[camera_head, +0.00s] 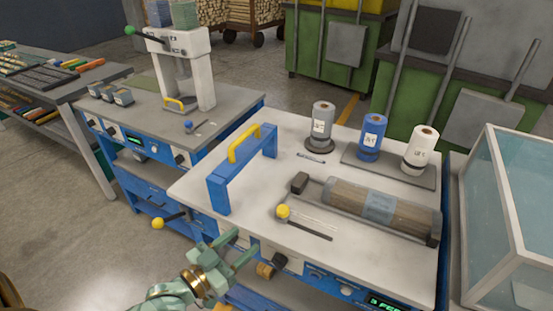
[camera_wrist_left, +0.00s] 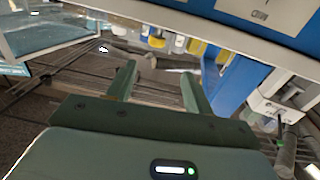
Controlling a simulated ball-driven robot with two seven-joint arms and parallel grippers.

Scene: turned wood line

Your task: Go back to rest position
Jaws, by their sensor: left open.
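My left gripper (camera_head: 239,246) is pale green and comes in from the bottom of the head view. It is in front of the white-topped workbench (camera_head: 240,194), near its front edge and control panel. Its two fingers stand apart with nothing between them. In the left wrist view the open fingers (camera_wrist_left: 158,72) also show, with empty space between them. My right gripper is in neither view.
The bench carries a blue frame with a yellow handle (camera_head: 243,143), a wooden cylinder (camera_head: 350,200) in a holder, and grey (camera_head: 322,125), blue (camera_head: 373,137) and white (camera_head: 421,150) canisters. A glass case (camera_head: 510,220) stands right, a press (camera_head: 185,65) behind left.

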